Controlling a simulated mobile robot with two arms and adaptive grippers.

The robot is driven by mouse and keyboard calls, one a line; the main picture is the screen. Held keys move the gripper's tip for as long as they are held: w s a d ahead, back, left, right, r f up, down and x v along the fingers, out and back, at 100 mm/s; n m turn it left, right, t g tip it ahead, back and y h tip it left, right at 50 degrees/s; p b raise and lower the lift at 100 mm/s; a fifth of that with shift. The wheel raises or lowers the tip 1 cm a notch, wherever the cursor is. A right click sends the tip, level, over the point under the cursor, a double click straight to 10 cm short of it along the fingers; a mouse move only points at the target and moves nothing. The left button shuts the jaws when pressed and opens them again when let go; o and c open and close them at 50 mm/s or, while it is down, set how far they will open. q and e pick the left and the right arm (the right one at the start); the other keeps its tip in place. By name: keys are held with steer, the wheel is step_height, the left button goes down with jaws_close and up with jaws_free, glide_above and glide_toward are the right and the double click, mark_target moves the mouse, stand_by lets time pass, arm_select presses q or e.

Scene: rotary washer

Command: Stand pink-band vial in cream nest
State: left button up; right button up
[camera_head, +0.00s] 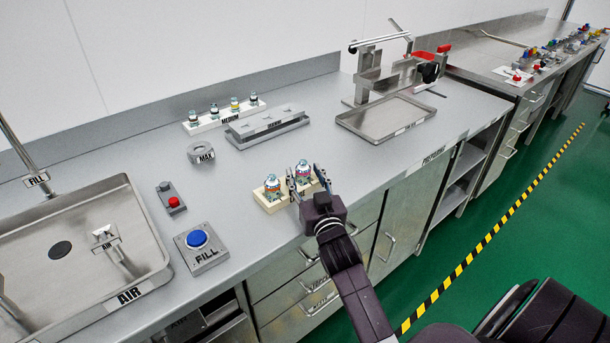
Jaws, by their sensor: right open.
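A cream nest block (269,204) stands near the front edge of the grey counter. A vial with what looks like a pink-purple band (303,170) stands upright at its right part. Another vial with an orange-looking band (272,185) stands upright in its left part. My right gripper (307,184) is open at the right-hand vial, its fingers close around or beside it; whether they touch cannot be told. The fingers partly hide the vial's base and the right end of the nest. My left gripper is out of view.
Behind are a cream rack (212,122) with several vials, a grey slotted block (268,126) and a MAX ring (201,155). A sink (70,245), red button (173,202) and blue FILL button (197,239) lie left. A metal tray (388,117) stands right; counter between is clear.

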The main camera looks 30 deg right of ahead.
steer(key=shift+r, duration=0.1)
steer(key=shift+s, duration=0.15)
steer(key=p+v, duration=0.3)
steer(key=v, duration=0.7)
steer(key=shift+r, duration=0.1)
steer(key=shift+v, duration=0.9)
